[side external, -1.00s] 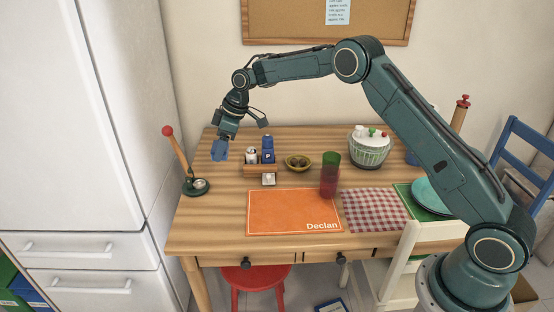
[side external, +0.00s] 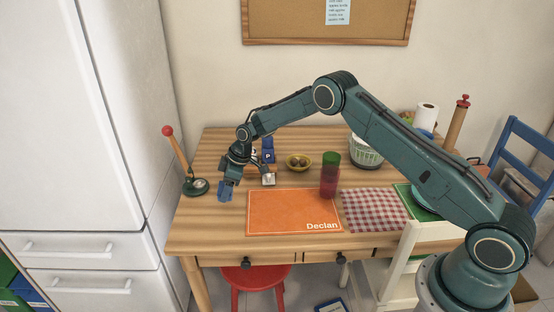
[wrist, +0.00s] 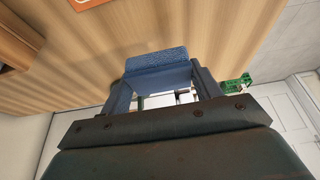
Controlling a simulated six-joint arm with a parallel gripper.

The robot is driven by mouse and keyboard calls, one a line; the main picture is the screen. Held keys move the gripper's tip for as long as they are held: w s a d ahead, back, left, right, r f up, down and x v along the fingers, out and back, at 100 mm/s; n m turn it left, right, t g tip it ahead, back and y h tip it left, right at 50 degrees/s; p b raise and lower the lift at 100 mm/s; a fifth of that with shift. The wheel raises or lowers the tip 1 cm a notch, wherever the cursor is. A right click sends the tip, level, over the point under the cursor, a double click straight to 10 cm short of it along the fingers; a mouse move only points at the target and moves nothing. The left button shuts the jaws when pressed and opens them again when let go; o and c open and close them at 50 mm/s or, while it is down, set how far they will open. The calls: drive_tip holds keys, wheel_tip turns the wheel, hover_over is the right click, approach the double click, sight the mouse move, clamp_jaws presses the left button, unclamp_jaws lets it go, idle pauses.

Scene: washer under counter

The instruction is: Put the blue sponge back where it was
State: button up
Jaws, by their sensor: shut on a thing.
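My gripper (side external: 228,183) is shut on the blue sponge (side external: 225,193), at the left part of the wooden table, just left of the orange placemat. In the wrist view the blue sponge (wrist: 157,66) sits between the two fingers of my gripper (wrist: 163,88), with wood grain beyond it. I cannot tell whether the sponge touches the table or hangs a little above it.
The orange placemat (side external: 280,212) marked "Declan" lies at the front.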

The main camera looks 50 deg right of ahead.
sight(229, 205)
drive_tip(key=shift+f, duration=2.15)
drive_tip(key=shift+f, duration=0.2)
drive_tip(key=o, duration=0.9)
drive_tip(key=shift+r, duration=0.1)
drive_tip(key=shift+v, duration=6.1)
